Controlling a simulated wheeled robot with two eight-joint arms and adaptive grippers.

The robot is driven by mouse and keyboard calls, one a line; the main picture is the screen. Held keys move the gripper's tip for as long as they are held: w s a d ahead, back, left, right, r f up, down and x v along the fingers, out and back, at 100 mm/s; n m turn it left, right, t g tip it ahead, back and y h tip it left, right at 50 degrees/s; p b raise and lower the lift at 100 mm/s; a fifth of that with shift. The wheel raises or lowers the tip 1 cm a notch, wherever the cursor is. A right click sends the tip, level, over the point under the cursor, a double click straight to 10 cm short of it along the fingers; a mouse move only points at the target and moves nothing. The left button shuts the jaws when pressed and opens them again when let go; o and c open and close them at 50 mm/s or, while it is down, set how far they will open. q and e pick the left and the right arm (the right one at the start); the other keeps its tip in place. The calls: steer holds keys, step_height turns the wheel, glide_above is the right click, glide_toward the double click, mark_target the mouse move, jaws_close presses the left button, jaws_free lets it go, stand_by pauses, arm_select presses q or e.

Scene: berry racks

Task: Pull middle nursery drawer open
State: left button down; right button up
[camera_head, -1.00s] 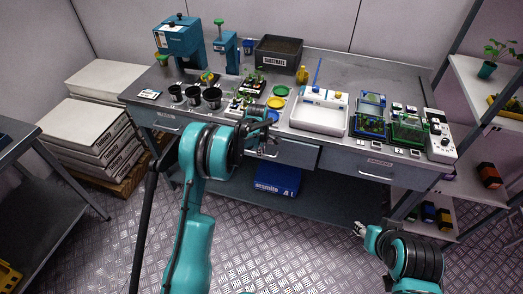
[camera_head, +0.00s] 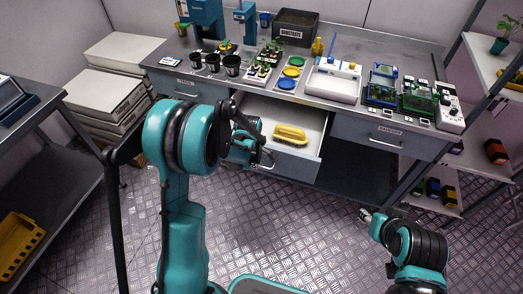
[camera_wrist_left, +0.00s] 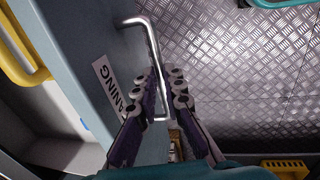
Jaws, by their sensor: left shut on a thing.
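The middle drawer (camera_head: 288,135) of the bench stands well pulled out, with a yellow handled tool (camera_head: 290,134) lying inside on its pale floor. My left gripper (camera_head: 264,163) is at the drawer's front face, shut on its metal handle. The left wrist view shows the bar handle (camera_wrist_left: 141,38) running between the gripper's fingers (camera_wrist_left: 160,103), beside a label (camera_wrist_left: 118,90) on the drawer front (camera_wrist_left: 75,60). My right gripper (camera_head: 365,215) is low at the right, over the floor, away from the bench. Its jaws are too small to read.
The workbench top (camera_head: 215,88) holds pots, colored dishes, a white tray (camera_head: 333,82) and green devices. The left drawer (camera_head: 190,88) and right drawer (camera_head: 385,136) are shut. Open metal floor (camera_head: 290,230) lies before the bench. A dark side table (camera_head: 45,120) is at the left.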

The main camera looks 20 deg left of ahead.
arm_select(q)
steer(key=s, duration=0.6)
steer(key=shift+a, duration=0.1)
steer(key=c, duration=1.9)
jaws_free()
steer(key=r, duration=0.4)
steer(key=s+r, duration=0.1)
steer(key=r, duration=0.3)
steer(key=s+r, duration=0.1)
steer(key=r, duration=0.2)
steer(key=shift+s+r, duration=0.15)
steer(key=shift+r, duration=0.25)
steer(key=s+d+r+m+t, duration=0.1)
steer(key=s+r+m, duration=0.1)
steer(key=s+m, duration=0.2)
steer(key=s+d+r+m+t, duration=0.1)
steer(key=s+m, duration=0.3)
steer(key=m, duration=0.4)
steer(key=s+d+r+m+t, duration=0.1)
steer(key=s+r+m+t, duration=0.2)
steer(key=s+r+m, duration=0.1)
steer(key=shift+d+m, duration=0.15)
steer(key=shift+m, duration=0.75)
